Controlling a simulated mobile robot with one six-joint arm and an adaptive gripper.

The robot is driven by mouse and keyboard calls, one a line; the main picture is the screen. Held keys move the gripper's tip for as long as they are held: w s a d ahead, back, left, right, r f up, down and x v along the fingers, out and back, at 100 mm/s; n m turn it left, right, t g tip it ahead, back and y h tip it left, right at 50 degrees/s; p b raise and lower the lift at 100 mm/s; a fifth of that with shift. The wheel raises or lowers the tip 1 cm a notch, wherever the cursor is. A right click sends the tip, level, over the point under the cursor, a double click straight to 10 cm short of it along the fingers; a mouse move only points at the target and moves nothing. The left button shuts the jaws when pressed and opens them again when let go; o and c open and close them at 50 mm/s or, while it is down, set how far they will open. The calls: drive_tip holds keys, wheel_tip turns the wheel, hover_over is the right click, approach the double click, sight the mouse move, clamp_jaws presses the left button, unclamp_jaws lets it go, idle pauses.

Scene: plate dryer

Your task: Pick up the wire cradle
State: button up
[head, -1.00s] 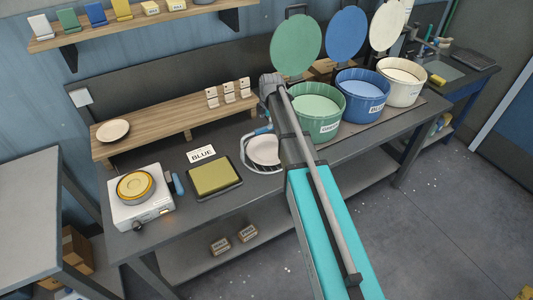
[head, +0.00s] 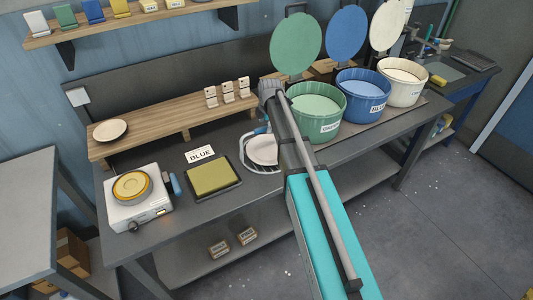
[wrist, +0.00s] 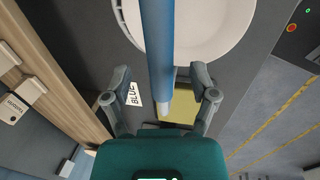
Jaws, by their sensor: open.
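The wire cradle (head: 246,157) stands on the dark bench with a white plate (head: 263,149) in it. Its blue handle (wrist: 160,45) rises large in the wrist view, with the plate (wrist: 205,30) behind it. My gripper (wrist: 160,78) is open, with one finger on each side of the blue handle. I see gaps between the handle and both fingers. In the head view my arm hides the gripper and the cradle's right side.
Green (head: 318,128), blue (head: 361,108) and cream (head: 402,92) tubs with raised lids stand right of my arm. A yellow-green pad (head: 212,178), BLUE card (head: 200,154) and white hotplate (head: 138,205) lie left. A wooden riser (head: 170,128) runs behind.

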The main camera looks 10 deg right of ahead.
drive_tip(key=shift+w+f+b, duration=0.2)
drive_tip(key=shift+f+b, duration=0.75)
drive_tip(key=shift+f, duration=0.3)
drive_tip(key=shift+f, duration=0.25)
idle(0.5)
clamp_jaws()
